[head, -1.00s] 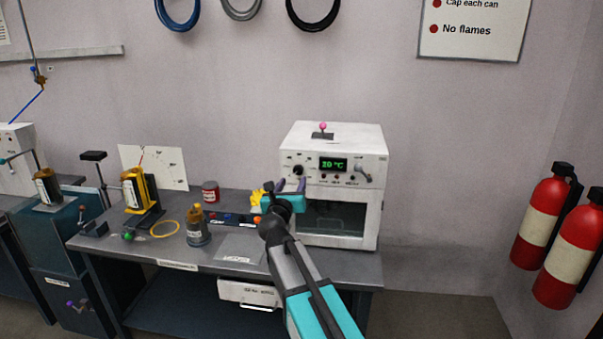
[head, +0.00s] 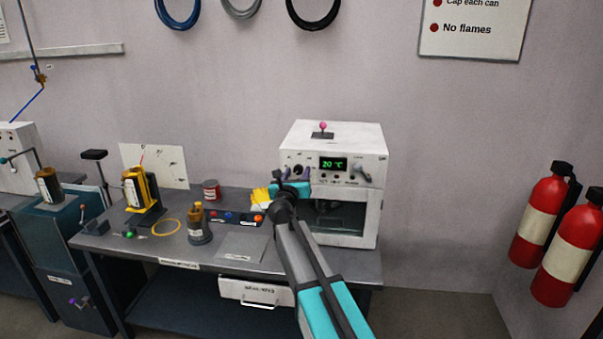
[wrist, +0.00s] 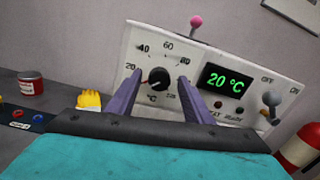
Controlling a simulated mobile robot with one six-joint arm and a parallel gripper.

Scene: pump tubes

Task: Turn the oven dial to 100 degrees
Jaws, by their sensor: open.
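The white oven (head: 361,216) stands at the right end of the bench. Its black dial (wrist: 158,77) sits between my gripper's two purple fingers in the wrist view, with marks such as 20, 40, 60 and 80 around it. The dial's red pointer mark is small and its exact setting is hard to read. The green display (wrist: 226,80) reads 20 °C. My gripper (head: 296,172) is open in front of the oven's upper panel, one finger on each side of the dial. I cannot tell whether the fingers touch it.
A lever switch (wrist: 271,103) with OFF and ON labels is right of the display. A pink-knobbed lever (head: 323,128) stands on the oven top. Yellow gloves (head: 260,198), a red can (head: 211,190) and a brown bottle (head: 199,222) are on the bench to the left.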

